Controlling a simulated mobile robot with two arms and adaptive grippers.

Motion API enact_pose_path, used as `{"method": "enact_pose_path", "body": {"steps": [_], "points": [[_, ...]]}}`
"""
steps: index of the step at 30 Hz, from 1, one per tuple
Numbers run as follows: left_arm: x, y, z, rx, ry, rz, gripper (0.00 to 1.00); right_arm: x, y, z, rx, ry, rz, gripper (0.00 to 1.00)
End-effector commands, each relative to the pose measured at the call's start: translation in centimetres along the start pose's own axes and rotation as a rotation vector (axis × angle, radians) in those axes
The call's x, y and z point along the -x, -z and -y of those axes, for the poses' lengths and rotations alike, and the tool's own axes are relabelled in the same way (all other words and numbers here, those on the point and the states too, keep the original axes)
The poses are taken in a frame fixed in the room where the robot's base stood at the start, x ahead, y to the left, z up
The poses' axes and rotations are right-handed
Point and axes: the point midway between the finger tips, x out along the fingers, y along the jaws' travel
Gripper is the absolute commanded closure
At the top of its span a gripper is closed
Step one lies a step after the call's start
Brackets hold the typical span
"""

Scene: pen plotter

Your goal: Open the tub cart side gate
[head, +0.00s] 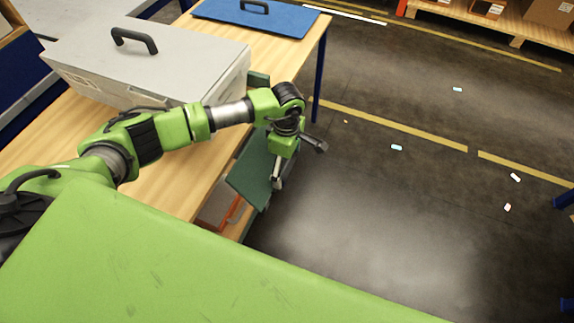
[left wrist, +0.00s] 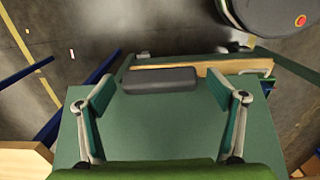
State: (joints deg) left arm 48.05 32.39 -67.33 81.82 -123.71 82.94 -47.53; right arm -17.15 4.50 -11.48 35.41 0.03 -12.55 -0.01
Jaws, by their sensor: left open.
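The green panel (head: 250,172) of what looks like the tub cart stands beside the wooden table's right edge in the head view, partly hidden by my left arm. In the left wrist view, a broad green panel (left wrist: 160,125) fills the middle. A dark grey bar (left wrist: 160,80), possibly a handle, lies at its far edge, beside a wooden strip (left wrist: 190,67). My left gripper (head: 277,180) hangs over the cart side; in the wrist view its open fingers (left wrist: 161,78) stand either side of the bar. I cannot tell whether they touch the panel. My right gripper is not in view.
A grey case (head: 150,60) with a black handle and a blue panel (head: 262,20) lie on the wooden table (head: 285,52). Open dark floor (head: 400,220) with yellow lines and small scraps lies to the right. A pallet with boxes (head: 548,12) stands at the back right.

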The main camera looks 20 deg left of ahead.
Motion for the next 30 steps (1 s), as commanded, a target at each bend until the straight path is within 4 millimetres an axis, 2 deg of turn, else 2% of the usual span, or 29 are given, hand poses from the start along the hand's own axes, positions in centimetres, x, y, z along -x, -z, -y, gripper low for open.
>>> {"method": "enact_pose_path", "body": {"steps": [9,15,21,30], "points": [[6.5,-0.1,-0.2,-0.001,-0.004,0.001,0.14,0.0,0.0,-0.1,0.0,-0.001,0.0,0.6],[9.8,-0.1,-0.1,-0.001,-0.002,0.0,0.14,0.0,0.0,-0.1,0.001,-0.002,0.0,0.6],[11.1,-0.1,0.0,-0.002,0.001,0.001,0.14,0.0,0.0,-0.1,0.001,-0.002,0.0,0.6],[11.2,-0.1,0.0,-0.002,0.001,0.001,0.14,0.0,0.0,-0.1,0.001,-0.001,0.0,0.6]]}}
